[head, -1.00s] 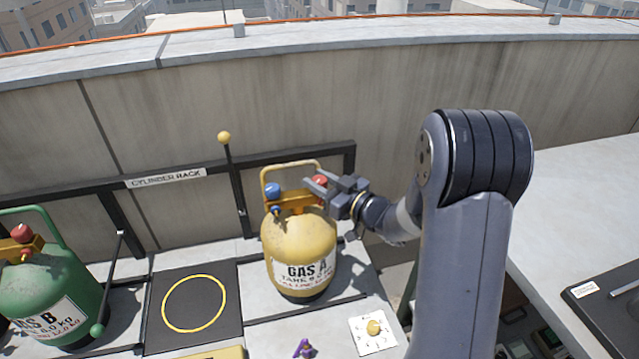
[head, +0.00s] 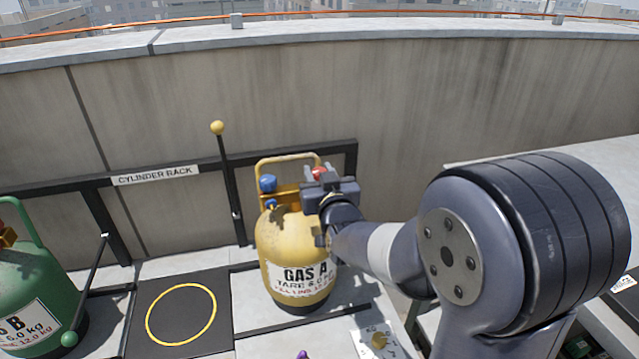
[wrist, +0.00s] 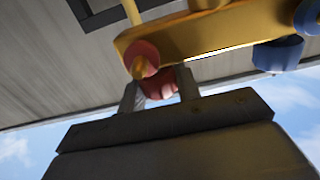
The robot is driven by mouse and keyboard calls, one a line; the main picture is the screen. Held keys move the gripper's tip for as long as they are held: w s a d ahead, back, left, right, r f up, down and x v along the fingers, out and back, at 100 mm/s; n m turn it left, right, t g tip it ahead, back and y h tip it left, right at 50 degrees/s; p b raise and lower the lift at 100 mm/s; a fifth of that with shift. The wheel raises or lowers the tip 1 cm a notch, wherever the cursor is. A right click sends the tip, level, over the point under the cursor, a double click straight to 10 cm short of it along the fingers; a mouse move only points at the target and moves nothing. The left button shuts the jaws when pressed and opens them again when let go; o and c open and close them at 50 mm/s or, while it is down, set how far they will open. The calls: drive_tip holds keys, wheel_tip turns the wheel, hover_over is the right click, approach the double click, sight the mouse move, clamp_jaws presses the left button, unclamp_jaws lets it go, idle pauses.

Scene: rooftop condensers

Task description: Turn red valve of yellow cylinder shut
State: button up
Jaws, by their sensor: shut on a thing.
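The yellow cylinder (head: 283,240), labelled GAS A, stands upright on the rack's floor. Its red valve (head: 319,172) is at the top right and its blue valve (head: 267,183) at the top left. My gripper (head: 319,180) is at the red valve, its body hiding part of the knob. In the wrist view my gripper (wrist: 159,92) has one finger on each side of the red valve (wrist: 158,87) and is shut on it. The blue valve (wrist: 279,54) shows at the right there, apart from the fingers.
The green cylinder (head: 30,275) stands at the left. A black pad with a yellow ring (head: 150,312) lies between the cylinders, empty. The cylinder rack's rail (head: 215,168) runs behind, with a yellow-knobbed lever (head: 231,185). A white plate with a yellow knob (head: 379,341) is at the front.

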drive_tip(key=shift+a+r+m+h, duration=0.1)
drive_tip(key=shift+m+h, duration=1.2)
drive_tip(key=shift+h, duration=0.7)
drive_tip(key=shift+m+h+p, duration=0.8)
drive_tip(key=shift+h+p, duration=0.35)
drive_tip(key=shift+h, duration=0.15)
drive_tip(key=shift+m+h+p, duration=0.45)
drive_tip(key=shift+m+h, duration=0.05)
drive_tip(key=shift+h, duration=0.2)
drive_tip(key=o, duration=1)
drive_tip(key=shift+c, duration=0.2)
drive_tip(key=v, duration=1)
drive_tip(key=shift+s+p, duration=0.35)
drive_tip(key=shift+p, duration=0.1)
